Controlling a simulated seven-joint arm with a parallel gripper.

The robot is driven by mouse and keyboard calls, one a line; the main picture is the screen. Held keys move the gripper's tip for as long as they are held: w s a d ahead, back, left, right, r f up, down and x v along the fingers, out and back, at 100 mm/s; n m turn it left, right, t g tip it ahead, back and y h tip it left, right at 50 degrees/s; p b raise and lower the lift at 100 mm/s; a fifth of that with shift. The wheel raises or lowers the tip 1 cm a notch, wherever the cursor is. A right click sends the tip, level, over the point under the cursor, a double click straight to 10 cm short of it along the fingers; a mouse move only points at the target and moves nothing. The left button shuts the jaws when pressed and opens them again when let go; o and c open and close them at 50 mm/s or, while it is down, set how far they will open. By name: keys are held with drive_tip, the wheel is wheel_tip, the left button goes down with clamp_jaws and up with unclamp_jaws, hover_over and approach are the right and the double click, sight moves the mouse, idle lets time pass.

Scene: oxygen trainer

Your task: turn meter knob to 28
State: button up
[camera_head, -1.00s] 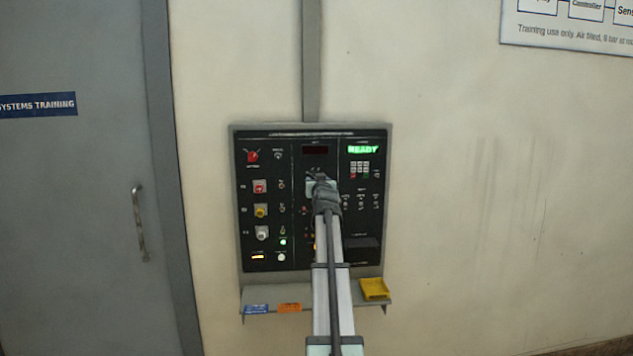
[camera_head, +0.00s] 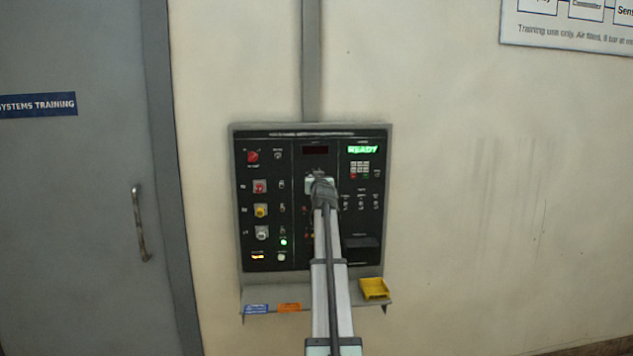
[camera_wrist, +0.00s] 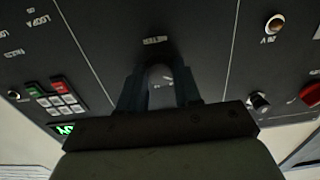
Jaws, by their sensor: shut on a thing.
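The control panel (camera_head: 292,190) is mounted on the wall, with a dark, unlit meter display (camera_head: 315,150) at its upper middle. My gripper (camera_head: 319,180) is at the panel just below that display and hides the knob in the head view. In the wrist view the meter knob (camera_wrist: 160,78) shows as a grey rounded shape with a light mark, under the label METER. My gripper's dark fingers (camera_wrist: 160,90) stand on either side of it and are shut on it. No meter reading can be made out.
A green READY display (camera_head: 363,149) and a keypad (camera_head: 360,168) are at the panel's upper right. A red knob (camera_head: 252,156) and several coloured knobs are on the left. A shelf below holds a yellow tray (camera_head: 374,288) and blue and orange tags.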

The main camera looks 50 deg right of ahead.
drive_tip(key=c, duration=0.3)
drive_tip(key=shift+m, duration=3.9)
drive_tip(key=o, duration=1)
drive_tip(key=shift+o, duration=0.2)
